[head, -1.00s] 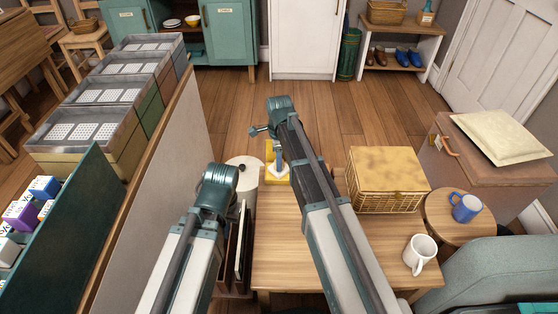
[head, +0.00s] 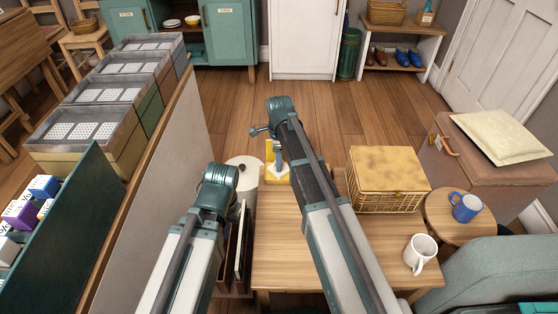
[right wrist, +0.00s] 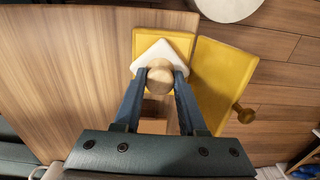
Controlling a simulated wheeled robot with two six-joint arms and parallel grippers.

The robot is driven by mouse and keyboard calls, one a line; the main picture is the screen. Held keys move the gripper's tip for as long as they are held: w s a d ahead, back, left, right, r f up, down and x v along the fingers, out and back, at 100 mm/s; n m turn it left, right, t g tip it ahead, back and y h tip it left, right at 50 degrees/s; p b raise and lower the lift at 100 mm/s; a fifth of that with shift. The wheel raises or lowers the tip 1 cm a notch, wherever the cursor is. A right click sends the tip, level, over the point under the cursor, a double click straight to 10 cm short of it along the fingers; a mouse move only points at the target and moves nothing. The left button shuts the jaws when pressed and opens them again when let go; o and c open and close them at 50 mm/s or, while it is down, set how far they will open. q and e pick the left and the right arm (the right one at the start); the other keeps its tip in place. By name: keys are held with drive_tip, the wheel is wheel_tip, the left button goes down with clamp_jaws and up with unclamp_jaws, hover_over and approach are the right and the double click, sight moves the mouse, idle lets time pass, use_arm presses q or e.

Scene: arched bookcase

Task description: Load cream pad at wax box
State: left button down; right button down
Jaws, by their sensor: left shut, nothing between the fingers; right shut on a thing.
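The wax box (right wrist: 188,38) is yellow and stands open, with its lid (right wrist: 222,72) spread out to the right in the right wrist view. The box also shows in the head view (head: 285,177), mostly behind my right arm. The cream pad (right wrist: 146,61) has a round wooden knob (right wrist: 160,78). My right gripper (right wrist: 160,86) is shut on that knob. The pad lies over the box's opening, turned at an angle to its sides; whether it touches is unclear. My left gripper (head: 218,190) is shut and empty at the left, its fingers largely hidden.
The box is at the left far part of a wooden table (head: 290,255). A wicker basket (head: 388,180) and a white mug (head: 420,252) stand to the right. A white round thing (head: 243,165) and a dark rack (head: 232,250) lie close to my left arm.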

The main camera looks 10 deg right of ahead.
idle(0.3)
wheel_tip(320, 180, up, 7)
drive_tip(key=p, duration=0.7)
idle(0.6)
wheel_tip(320, 180, up, 29)
drive_tip(key=p, duration=2.9)
drive_tip(key=shift+f, duration=0.15)
